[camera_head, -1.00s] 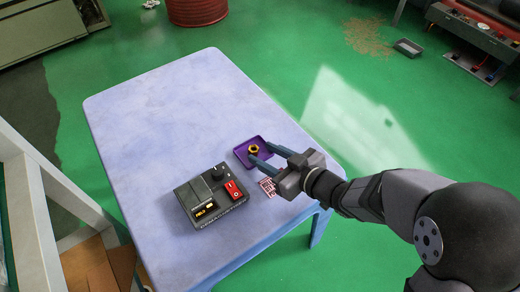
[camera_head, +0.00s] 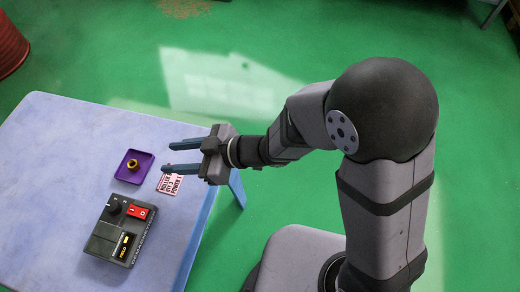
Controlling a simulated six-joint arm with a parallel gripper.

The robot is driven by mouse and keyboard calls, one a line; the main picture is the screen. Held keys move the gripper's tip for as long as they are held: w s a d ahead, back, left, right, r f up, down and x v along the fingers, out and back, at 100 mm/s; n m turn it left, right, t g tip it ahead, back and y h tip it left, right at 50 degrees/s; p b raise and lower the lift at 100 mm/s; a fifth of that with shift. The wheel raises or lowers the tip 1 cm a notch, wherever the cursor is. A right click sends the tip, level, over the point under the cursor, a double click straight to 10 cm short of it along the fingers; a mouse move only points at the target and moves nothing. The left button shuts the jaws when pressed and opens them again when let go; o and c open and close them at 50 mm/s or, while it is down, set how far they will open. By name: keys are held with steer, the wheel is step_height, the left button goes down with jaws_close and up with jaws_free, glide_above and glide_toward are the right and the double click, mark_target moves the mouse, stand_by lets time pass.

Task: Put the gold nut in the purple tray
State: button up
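The gold nut (camera_head: 133,164) sits inside the purple tray (camera_head: 124,173), near its middle. The tray lies flat on the table behind the dark control box. My gripper (camera_head: 167,158) is to the right of the tray, apart from the nut. Its two blue-grey fingers point left toward the tray and are spread wide, with nothing between them.
A dark control box (camera_head: 119,231) with a knob, a red switch and a small lit display stands in front of the tray. A printed red-and-white label (camera_head: 169,184) lies right of the tray. The pale blue table (camera_head: 50,200) is clear on its left.

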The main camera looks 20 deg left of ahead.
steer(key=w+d+m+t+h, duration=0.1)
steer(key=w+d, duration=0.1)
steer(key=w, duration=0.1)
steer(key=w+d+f+m+t, duration=0.1)
steer(key=w+d+t, duration=0.1)
steer(key=w, duration=0.2)
steer(key=w+d+m+t+h, duration=0.1)
steer(key=w+d+t, duration=0.1)
steer(key=w, duration=0.2)
steer(key=shift+d+f+m+h, duration=0.2)
steer(key=shift+f+m+h, duration=0.1)
steer(key=w+d+f+m+t+h, duration=0.1)
steer(key=w+d+m+t+h, duration=0.2)
steer(key=d, duration=0.7)
steer(key=w+d+f+m+h, duration=0.1)
steer(key=w+d+m+h, duration=0.4)
steer(key=d, duration=0.4)
steer(key=s+d+f+m+g+h, duration=0.1)
steer(key=s+d+m+g+h, duration=0.15)
steer(key=d, duration=0.85)
steer(key=s+d+m+g, duration=0.4)
steer(key=s+d+m, duration=0.1)
steer(key=s, duration=0.7)
steer(key=shift+s+d, duration=0.15)
steer(key=shift+d, duration=0.45)
step_height(320, 180, up, 29)
steer(key=p, duration=2.9)
steer(key=shift+r+p, duration=0.2)
steer(key=shift+p, duration=0.1)
